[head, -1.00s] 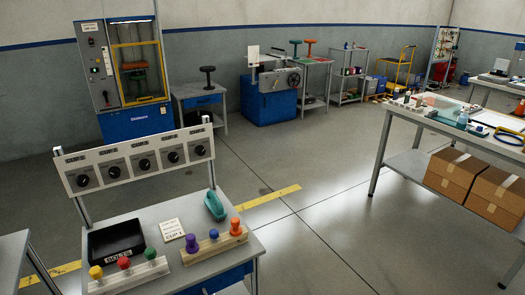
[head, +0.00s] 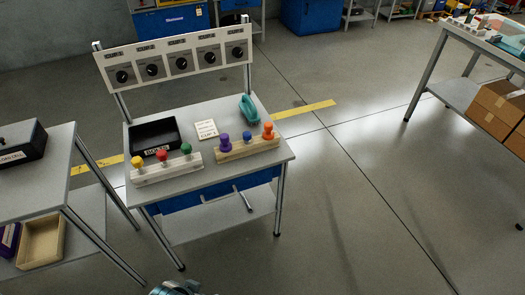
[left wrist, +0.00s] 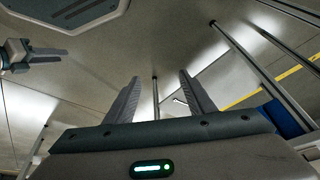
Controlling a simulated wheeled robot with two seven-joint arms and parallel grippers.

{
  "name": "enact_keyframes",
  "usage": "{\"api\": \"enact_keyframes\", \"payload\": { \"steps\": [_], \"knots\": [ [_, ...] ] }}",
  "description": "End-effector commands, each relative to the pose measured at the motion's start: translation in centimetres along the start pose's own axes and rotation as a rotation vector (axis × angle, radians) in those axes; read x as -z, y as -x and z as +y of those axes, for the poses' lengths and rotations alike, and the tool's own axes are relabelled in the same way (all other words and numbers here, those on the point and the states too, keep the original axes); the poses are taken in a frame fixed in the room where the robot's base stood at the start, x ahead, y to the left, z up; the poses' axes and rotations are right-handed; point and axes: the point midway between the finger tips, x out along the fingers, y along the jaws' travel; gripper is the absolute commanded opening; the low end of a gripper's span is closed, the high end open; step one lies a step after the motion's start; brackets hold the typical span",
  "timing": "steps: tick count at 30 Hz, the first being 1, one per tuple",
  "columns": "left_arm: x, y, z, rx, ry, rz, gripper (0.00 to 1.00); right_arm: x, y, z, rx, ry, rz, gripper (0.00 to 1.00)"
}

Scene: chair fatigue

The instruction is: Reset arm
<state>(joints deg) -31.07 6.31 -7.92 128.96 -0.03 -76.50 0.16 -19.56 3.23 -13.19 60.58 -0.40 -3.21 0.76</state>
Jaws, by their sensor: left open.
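My left gripper (left wrist: 158,88) is in the left wrist view, with its two grey fingers spread apart and nothing between them. Beyond the fingers are bare floor and thin metal table legs. At the left edge of that view another gripper of mine, apparently the right one (left wrist: 45,55), shows small and side-on; I cannot tell if its jaws are open. In the head view a piece of my own arm just enters at the bottom edge, left of centre. No gripper is clearly visible there.
A workbench (head: 220,108) with a dial panel (head: 178,58), black bin (head: 154,138), teal object (head: 249,108) and coloured knobs on blocks stands ahead. Another table (head: 40,192) is at left; a table with boxes (head: 495,100) is at right. Open floor lies between and in front.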

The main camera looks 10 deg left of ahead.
Motion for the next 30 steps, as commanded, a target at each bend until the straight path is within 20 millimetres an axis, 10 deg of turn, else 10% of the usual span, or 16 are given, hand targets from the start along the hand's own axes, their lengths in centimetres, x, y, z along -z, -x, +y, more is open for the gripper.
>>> {"api": "enact_keyframes", "payload": {
  "steps": [18, 30],
  "knots": [
    [-4.3, -19.9, 3.4, -0.043, -0.015, 0.172, 0.49, -0.1, 0.0, 0.4, -0.002, 0.004, -0.001, 0.31],
    [-9.8, -26.2, 5.2, -0.069, -0.027, 0.278, 0.49, 0.1, 0.0, -0.3, 0.002, -0.002, 0.001, 0.31]
  ]
}}
